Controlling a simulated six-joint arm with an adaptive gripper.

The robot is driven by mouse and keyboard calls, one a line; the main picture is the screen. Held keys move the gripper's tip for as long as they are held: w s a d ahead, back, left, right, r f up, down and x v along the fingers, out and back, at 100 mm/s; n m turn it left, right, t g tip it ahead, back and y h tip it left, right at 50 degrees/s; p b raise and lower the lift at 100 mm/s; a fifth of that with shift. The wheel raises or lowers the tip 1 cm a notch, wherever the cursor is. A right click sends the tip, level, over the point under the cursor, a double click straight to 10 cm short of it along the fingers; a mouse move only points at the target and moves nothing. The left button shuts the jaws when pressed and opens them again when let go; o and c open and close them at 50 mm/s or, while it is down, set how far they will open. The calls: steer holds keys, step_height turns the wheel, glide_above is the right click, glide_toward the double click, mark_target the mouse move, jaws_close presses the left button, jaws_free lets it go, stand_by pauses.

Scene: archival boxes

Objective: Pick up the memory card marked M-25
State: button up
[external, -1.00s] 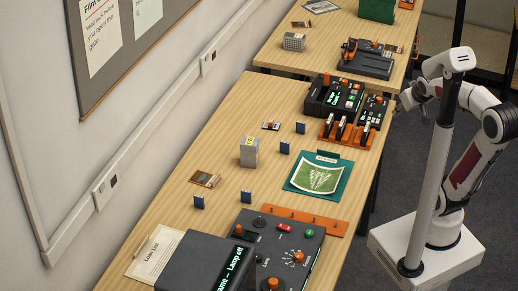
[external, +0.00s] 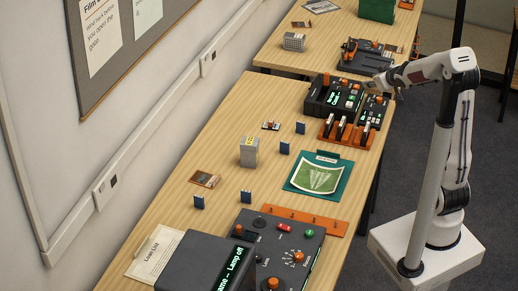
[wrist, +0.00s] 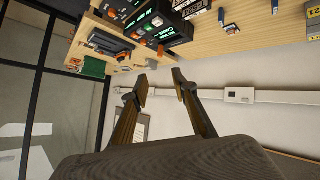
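Several small blue cards stand upright on the near table in the external view: one toward the back (external: 300,128), one below it (external: 285,147), and two further forward, a right one (external: 246,197) and a left one (external: 199,201). Their marks are too small to read, so I cannot tell which is M-25. My gripper (external: 384,86) is at the table's right edge, by the black device, well away from the cards. In the wrist view my gripper (wrist: 161,83) is open, with nothing between its fingers. A small blue card (wrist: 221,16) shows near the top there.
A black device with green displays (external: 335,96) and an orange rack (external: 344,134) stand near my gripper. A grey box (external: 249,152), a green folder (external: 300,179) and a large dark console (external: 278,242) also occupy the table.

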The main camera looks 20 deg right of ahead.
steer(key=w+a+f+n+y, duration=0.1)
steer(key=w+a+f+y, duration=0.2)
steer(key=f, duration=0.4)
steer(key=w+a+f+n+y, duration=0.2)
steer(key=w+a+f+y, duration=0.1)
steer(key=f, duration=0.4)
steer(key=w+a+f+n+y, duration=0.1)
steer(key=w+a+f+y, duration=0.2)
steer(key=f, duration=0.3)
steer(key=shift+w+f+n, duration=0.4)
steer(key=shift+w, duration=0.45)
steer(key=shift+s+a+f+g+y, duration=0.15)
steer(key=shift+a+f+g+y, duration=0.15)
steer(key=shift+f+y, duration=0.2)
glide_toward(301, 128)
steer(key=shift+w+a+r, duration=0.15)
steer(key=shift+w+a, duration=0.15)
steer(key=shift+w, duration=0.3)
steer(key=shift+w+a+r, duration=0.2)
steer(key=shift+w+a, duration=0.15)
steer(key=shift+w, duration=0.25)
steer(key=shift+x, duration=3.05)
